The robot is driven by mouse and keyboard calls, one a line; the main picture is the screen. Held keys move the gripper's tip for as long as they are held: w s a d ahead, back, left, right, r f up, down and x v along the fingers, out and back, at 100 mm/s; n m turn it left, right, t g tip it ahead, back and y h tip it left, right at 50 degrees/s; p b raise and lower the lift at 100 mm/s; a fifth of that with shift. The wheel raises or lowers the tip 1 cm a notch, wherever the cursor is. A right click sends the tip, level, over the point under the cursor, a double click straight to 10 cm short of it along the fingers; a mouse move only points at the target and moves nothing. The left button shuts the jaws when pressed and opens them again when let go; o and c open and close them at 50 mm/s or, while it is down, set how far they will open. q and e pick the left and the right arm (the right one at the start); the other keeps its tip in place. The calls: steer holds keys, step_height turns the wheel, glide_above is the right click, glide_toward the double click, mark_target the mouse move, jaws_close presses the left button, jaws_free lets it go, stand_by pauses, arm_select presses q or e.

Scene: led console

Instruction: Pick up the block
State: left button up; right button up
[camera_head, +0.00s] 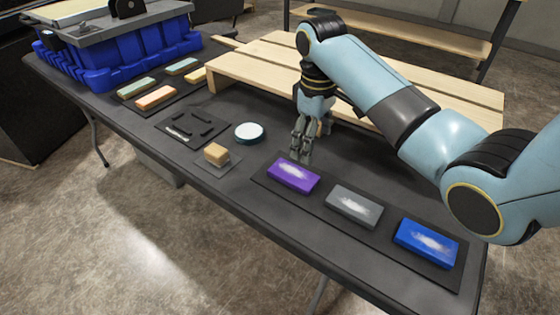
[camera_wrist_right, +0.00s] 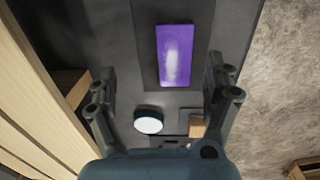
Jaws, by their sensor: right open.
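A small tan block (camera_head: 216,154) sits on a thin dark square on the black table, left of the purple pad; it also shows low in the right wrist view (camera_wrist_right: 197,127), partly hidden by a finger. A purple pad (camera_head: 293,176) lies on a dark mat, and in the wrist view it (camera_wrist_right: 175,55) is ahead between the fingers. My right gripper (camera_head: 303,155) hangs fingers down just behind the purple pad, right of the tan block. In the wrist view the right gripper (camera_wrist_right: 163,82) is open and empty. My left gripper is not in view.
A grey pad (camera_head: 354,206) and a blue pad (camera_head: 427,242) share the mat (camera_head: 268,187). A white round disc (camera_head: 249,132) stands near the tan block. A wooden slatted platform (camera_head: 235,66) is behind. Blue bins (camera_head: 125,55) stand far left, beside several coloured bars.

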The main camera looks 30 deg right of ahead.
mark_target(300, 176)
steer(key=f, duration=0.1)
steer(key=a+f, duration=0.1)
steer(key=f, duration=0.1)
steer(key=a+f, duration=0.1)
steer(key=shift+w+a+f+b, duration=0.25)
steer(key=shift+w+f+b, duration=0.05)
steer(key=shift+f+b, duration=0.1)
steer(key=shift+w+f, duration=0.1)
steer(key=shift+f, duration=0.15)
step_height(300, 176, down, 5)
steer(key=shift+r+b, duration=0.2)
steer(key=shift+b, duration=0.2)
steer(key=shift+f, duration=0.2)
steer(key=shift+c, duration=0.6)
steer(key=c, duration=0.5)
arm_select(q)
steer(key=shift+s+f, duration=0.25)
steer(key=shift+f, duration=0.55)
arm_select(e)
steer(key=c, duration=0.8)
steer(key=shift+o, duration=0.2)
steer(key=shift+r, duration=0.1)
